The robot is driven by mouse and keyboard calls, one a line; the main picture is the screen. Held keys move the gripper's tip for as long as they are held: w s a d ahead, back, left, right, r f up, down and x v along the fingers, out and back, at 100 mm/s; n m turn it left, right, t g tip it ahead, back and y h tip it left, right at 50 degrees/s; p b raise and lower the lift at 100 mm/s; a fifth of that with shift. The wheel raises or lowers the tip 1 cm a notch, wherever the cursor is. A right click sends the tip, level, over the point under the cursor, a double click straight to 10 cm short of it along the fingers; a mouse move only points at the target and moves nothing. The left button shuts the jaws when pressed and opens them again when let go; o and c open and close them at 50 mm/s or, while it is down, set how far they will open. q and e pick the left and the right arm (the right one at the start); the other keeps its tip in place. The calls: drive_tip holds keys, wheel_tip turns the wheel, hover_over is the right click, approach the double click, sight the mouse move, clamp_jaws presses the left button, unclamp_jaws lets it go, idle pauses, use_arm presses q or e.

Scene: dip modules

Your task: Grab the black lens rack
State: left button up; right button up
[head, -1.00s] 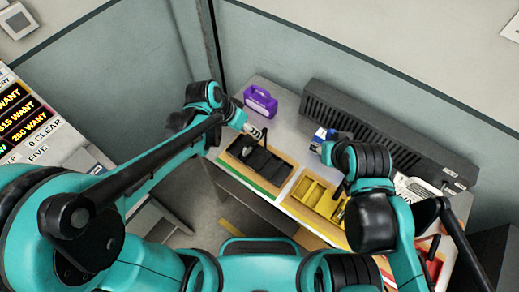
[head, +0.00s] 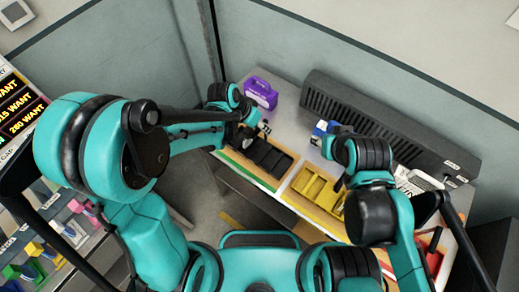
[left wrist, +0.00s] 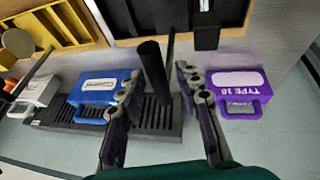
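The black lens rack (head: 268,157) lies on a wooden-edged board at the left of the table. In the left wrist view part of the rack (left wrist: 130,18) shows at the top edge, with a thick black upright post (left wrist: 152,68) standing nearer the camera. My left gripper (left wrist: 160,92) is open, and the post appears between its two fingers, closer to the left one. I cannot tell whether they touch. In the head view my left gripper (head: 246,136) is at the rack's left end, partly hidden by my arm. My right gripper (head: 341,184) is by the yellow rack, its fingers unclear.
A yellow rack (head: 312,186) sits right of the black one. A purple case (head: 260,93) and a blue case (left wrist: 103,87) stand behind the racks. A long dark slotted unit (head: 390,125) runs along the wall. A red item (head: 432,258) is at the right.

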use_arm(q)
clamp_jaws()
drive_tip(key=shift+r, duration=0.1)
